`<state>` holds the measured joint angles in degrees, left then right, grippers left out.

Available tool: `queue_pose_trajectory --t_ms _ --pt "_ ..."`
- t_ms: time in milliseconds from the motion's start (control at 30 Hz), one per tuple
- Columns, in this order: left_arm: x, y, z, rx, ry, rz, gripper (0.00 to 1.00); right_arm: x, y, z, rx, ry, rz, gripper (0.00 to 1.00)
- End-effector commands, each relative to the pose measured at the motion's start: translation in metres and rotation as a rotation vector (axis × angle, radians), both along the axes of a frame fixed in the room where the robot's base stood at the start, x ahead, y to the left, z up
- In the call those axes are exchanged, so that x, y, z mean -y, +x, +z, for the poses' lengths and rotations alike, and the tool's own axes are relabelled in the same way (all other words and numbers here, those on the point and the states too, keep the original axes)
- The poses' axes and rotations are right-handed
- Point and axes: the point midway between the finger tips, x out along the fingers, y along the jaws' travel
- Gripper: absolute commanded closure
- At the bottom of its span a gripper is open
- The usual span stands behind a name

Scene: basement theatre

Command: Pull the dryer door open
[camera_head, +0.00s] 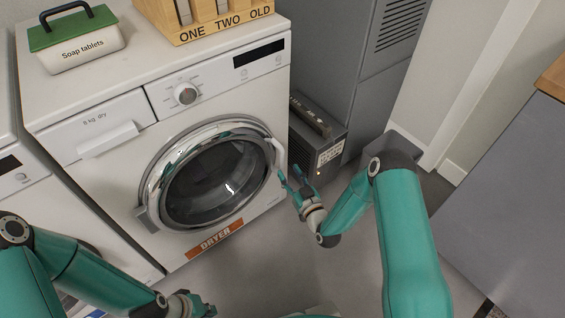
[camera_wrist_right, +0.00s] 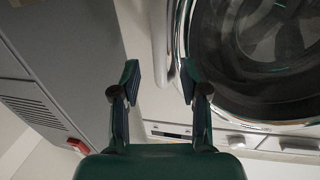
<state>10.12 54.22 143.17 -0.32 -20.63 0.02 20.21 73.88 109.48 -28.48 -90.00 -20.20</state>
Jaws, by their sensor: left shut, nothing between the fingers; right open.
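The white dryer (camera_head: 110,155) stands at the centre-left of the head view, with an orange DRYER label low on its front. Its round door (camera_head: 190,145) has a chrome ring and dark glass and looks shut. The pale curved door handle (camera_head: 279,155) is on the door's right side. My right gripper (camera_head: 296,182) is open, near the handle's lower end. In the right wrist view, the handle (camera_wrist_right: 158,42) lies ahead of the gap between the open fingertips (camera_wrist_right: 160,80), apart from them, with nothing gripped. My left gripper (camera_head: 205,306) is shut and empty at the bottom edge, below the dryer.
A dark grey box (camera_head: 317,140) stands on the floor right of the dryer, close to my right gripper. A grey cabinet (camera_head: 345,50) is behind it. A soap tablets box (camera_head: 78,42) and a wooden holder (camera_head: 205,22) sit on top. The floor before the dryer is clear.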

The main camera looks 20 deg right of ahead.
Motion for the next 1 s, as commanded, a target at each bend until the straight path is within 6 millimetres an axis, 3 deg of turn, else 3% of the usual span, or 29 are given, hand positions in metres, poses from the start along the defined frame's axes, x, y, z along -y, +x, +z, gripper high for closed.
queue_pose_trajectory --t_ms 100,300,733,1000 --pt "0.000 0.000 -0.006 0.000 0.000 0.000 1.00 -0.004 0.025 -0.001 0.004 -0.001 0.001 0.55" --pt "0.000 0.000 -0.011 0.000 0.000 0.000 1.00 -0.008 0.051 -0.001 0.001 0.000 -0.001 0.55" --pt "0.000 0.000 -0.012 0.000 0.000 0.000 1.00 -0.009 0.061 0.000 -0.001 0.002 -0.002 0.55" --pt "0.000 0.000 -0.012 0.000 0.000 0.000 1.00 -0.008 0.061 0.000 -0.001 0.001 -0.002 0.99"
